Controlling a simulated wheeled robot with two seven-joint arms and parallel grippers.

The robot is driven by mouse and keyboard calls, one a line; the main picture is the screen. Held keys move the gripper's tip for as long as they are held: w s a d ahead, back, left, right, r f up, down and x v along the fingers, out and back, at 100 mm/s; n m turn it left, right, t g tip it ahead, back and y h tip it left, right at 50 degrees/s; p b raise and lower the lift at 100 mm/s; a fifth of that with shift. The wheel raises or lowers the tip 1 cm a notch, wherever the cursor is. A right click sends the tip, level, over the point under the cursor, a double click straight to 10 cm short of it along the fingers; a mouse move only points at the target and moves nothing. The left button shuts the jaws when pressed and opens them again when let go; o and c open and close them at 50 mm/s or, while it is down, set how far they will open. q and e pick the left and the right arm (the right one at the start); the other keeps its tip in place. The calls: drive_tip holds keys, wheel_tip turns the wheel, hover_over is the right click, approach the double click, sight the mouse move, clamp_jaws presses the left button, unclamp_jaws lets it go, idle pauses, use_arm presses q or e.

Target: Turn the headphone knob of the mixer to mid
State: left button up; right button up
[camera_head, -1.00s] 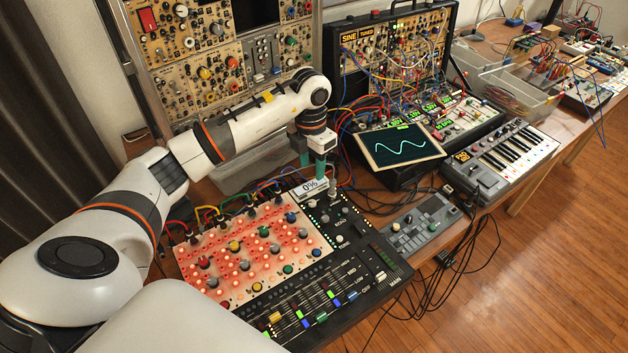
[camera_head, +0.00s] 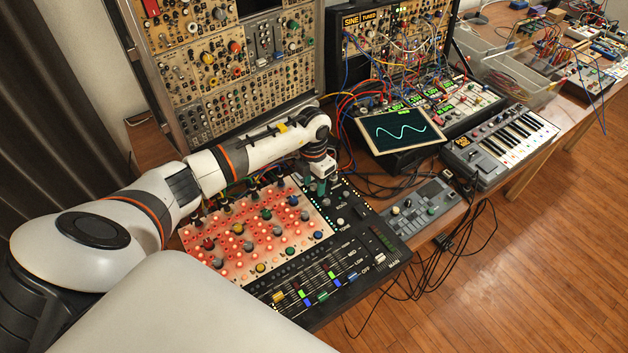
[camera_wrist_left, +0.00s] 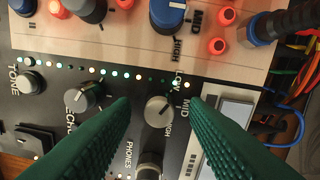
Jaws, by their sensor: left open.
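The black mixer (camera_head: 352,262) with a red-lit left panel lies on the table under my left arm. In the left wrist view, a grey knob (camera_wrist_left: 158,108) with LOW, MID and HIGH marks beside it lies between my left fingers; a PHONES label (camera_wrist_left: 128,158) is near it. Its white pointer line appears to aim towards the LOW side. My left gripper (camera_wrist_left: 160,103) has green ribbed fingers and is open, one on each side of the knob; I cannot tell if they touch it. The gripper shows in the head view (camera_head: 318,187) at the mixer's back edge. My right gripper is not in view.
An echo knob (camera_wrist_left: 86,95) and a tone knob (camera_wrist_left: 28,82) stand nearby. A tablet with a wave (camera_head: 400,133), a small grey device (camera_head: 424,208) and a keyboard (camera_head: 500,145) stand to the right.

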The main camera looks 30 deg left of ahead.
use_arm(q)
clamp_jaws()
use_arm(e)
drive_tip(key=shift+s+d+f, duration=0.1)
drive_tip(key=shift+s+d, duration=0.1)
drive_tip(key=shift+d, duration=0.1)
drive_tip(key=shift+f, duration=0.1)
use_arm(q)
drive_tip(key=m+b, duration=0.2)
drive_tip(key=shift+f+b, duration=0.15)
drive_tip(key=shift+b, duration=0.15)
drive_tip(key=m+b, duration=0.3)
drive_tip(key=shift+w+m, duration=0.1)
drive_tip(key=shift+m, duration=0.3)
drive_tip(key=m+b, duration=0.2)
drive_tip(key=m, duration=0.1)
drive_tip(key=shift+b, duration=0.4)
drive_tip(key=shift+d+m+b, duration=0.1)
drive_tip(key=shift+m+b, duration=0.7)
drive_tip(key=shift+m, duration=0.6)
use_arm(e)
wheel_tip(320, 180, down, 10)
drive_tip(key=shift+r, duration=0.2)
use_arm(q)
drive_tip(key=shift+r, duration=0.2)
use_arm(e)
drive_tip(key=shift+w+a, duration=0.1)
